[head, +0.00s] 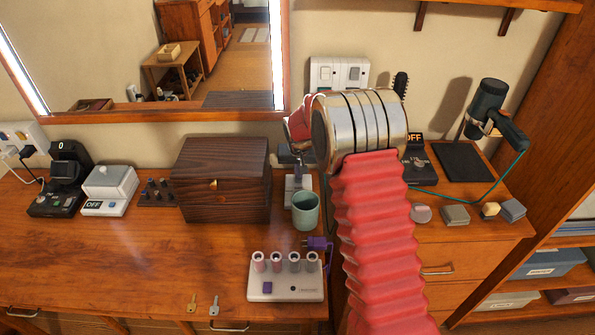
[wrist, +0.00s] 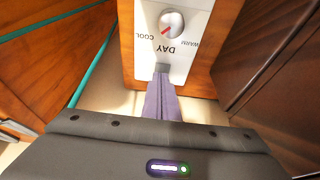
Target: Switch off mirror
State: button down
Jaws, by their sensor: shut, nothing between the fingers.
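The wall mirror (head: 180,60) has a wooden frame, and bright white light strips glow along its left and right sides. In the wrist view a white control panel (wrist: 186,62) on a wooden mount carries a round dial (wrist: 171,24) marked COOL, DAY and WARM in upside-down lettering. The dial's red pointer is on the COOL side. My gripper (wrist: 161,72) is shut and empty, its purple fingers pointing at the panel below the DAY mark. A small grey patch shows at the fingertips; I cannot tell whether they touch it. In the head view my arm hides most of the gripper.
A dark wooden box (head: 225,180) stands left of my gripper, and a green cup (head: 305,211) stands in front. A switch box (head: 108,190) marked OFF sits at left.

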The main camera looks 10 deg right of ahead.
jog(key=shift+s+a+f, duration=0.1)
jog(key=shift+s+f, duration=0.05)
jog(key=shift+s, duration=0.35)
jog(key=shift+r, duration=0.55)
jog(key=d+v, duration=0.1)
jog(key=v, duration=1.2)
jog(key=shift+w+a, duration=0.4)
jog(key=shift+w+d, duration=0.1)
jog(key=shift+d, duration=0.15)
